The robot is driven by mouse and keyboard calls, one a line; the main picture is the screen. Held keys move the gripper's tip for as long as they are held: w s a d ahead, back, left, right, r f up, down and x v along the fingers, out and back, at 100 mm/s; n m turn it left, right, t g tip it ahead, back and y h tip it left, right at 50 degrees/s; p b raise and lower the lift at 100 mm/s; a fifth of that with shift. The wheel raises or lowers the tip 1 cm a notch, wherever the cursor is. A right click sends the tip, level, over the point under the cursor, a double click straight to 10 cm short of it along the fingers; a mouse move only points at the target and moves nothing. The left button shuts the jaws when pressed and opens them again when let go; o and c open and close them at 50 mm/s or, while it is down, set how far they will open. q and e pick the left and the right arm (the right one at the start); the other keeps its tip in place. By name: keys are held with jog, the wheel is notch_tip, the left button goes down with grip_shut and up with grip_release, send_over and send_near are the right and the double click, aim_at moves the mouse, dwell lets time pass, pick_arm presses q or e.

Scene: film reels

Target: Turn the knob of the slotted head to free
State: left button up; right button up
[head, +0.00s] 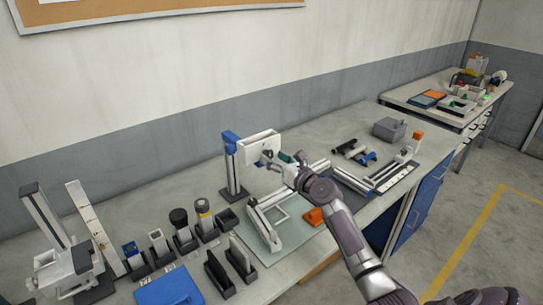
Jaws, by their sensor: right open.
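A white block-shaped head (253,146) is mounted on an upright dark column with a blue top (231,160) near the wall side of the bench; I take it for the slotted head. Its slot and knob are too small or too covered to make out. My right arm reaches in from the lower right. My right gripper (277,161) is open at the front right of the white head, very close to it. I cannot tell whether it touches the head or has the knob between its fingers. My left gripper is not in view.
A white slotted frame (262,226) and an orange block (314,216) lie on a pale green mat (290,236) below the gripper. Several holders and a blue box (168,288) stand at left. Rails (373,181) and a grey box (389,129) are at right.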

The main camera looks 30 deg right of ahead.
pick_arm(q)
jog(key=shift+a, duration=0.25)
pick_arm(e)
jog(key=shift+w, duration=0.9)
jog(key=shift+c, duration=0.3)
jog(key=c, duration=1.1)
